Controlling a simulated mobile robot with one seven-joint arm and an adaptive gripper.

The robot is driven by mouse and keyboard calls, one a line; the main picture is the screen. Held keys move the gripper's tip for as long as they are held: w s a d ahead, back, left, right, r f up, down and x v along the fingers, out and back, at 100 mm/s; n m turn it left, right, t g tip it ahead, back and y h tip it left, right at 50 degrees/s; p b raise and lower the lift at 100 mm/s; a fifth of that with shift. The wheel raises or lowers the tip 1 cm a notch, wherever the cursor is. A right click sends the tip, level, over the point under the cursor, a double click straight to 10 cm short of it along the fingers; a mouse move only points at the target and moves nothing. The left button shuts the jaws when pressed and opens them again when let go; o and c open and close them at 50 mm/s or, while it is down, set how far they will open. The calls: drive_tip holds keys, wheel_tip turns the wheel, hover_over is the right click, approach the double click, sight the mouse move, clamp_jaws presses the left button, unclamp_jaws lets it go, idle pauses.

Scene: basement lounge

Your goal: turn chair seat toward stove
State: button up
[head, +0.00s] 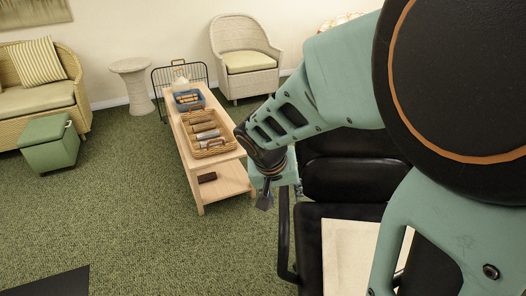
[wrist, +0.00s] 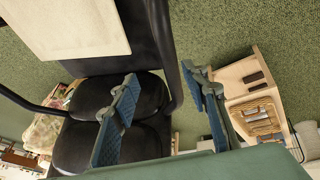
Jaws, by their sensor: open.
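The black chair (head: 341,185) stands at the lower right of the head view, partly hidden behind my arm. A cream flat panel (head: 348,255) lies on its seat. In the wrist view the black chair (wrist: 160,45) fills the left side, with its padded backrest below the seat in the picture. My gripper (head: 266,196) is open beside the chair's armrest (head: 284,235). In the wrist view my gripper (wrist: 160,75) has its blue fingers apart, with the armrest showing between them; I cannot tell whether they touch it. No stove is in view.
A wooden low table (head: 224,178) with a basket (head: 213,150) and a blue tray (head: 188,99) stands left of my gripper. Farther back are a wicker armchair (head: 247,62), round side table (head: 130,66), sofa (head: 38,101) and green ottoman (head: 48,146).

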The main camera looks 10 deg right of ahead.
sight(283, 209)
drive_tip(key=b+x, duration=0.1)
drive_tip(key=x, duration=0.2)
drive_tip(key=b+x, duration=0.1)
drive_tip(key=x, duration=0.3)
drive_tip(key=a+x, duration=0.1)
drive_tip(key=x, duration=0.2)
drive_tip(key=shift+w+f+b, duration=0.2)
drive_tip(key=shift+f+b, duration=0.2)
drive_tip(key=shift+f, duration=0.1)
drive_tip(key=shift+c, duration=0.6)
clamp_jaws()
